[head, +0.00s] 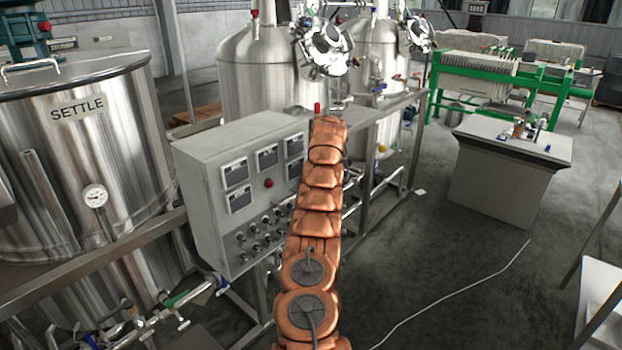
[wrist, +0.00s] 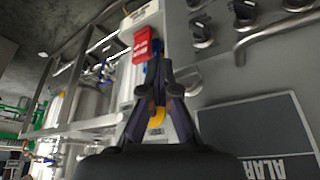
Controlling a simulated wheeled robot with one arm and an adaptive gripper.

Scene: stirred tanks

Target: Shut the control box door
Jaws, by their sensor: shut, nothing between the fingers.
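The control box (head: 215,170) is a pale grey cabinet left of centre in the head view. Its front carries several small display panels, a red button (head: 268,183) and rows of knobs. Part of its face, with knobs and a panel (wrist: 255,130) lettered "ALAR", fills the right of the wrist view. I cannot clearly make out a door or its angle; my copper arm hides the box's right end. My gripper (wrist: 157,72) is shut and empty, its dark fingertips close to a red tag-like piece (wrist: 143,45) beside a narrow pale box (wrist: 142,17). Contact is unclear.
A steel tank (head: 90,150) marked "SETTLE" stands left. Steel tanks (head: 262,70) and a pipe frame (head: 385,110) stand behind the box. A grey cabinet (head: 505,180) is at right.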

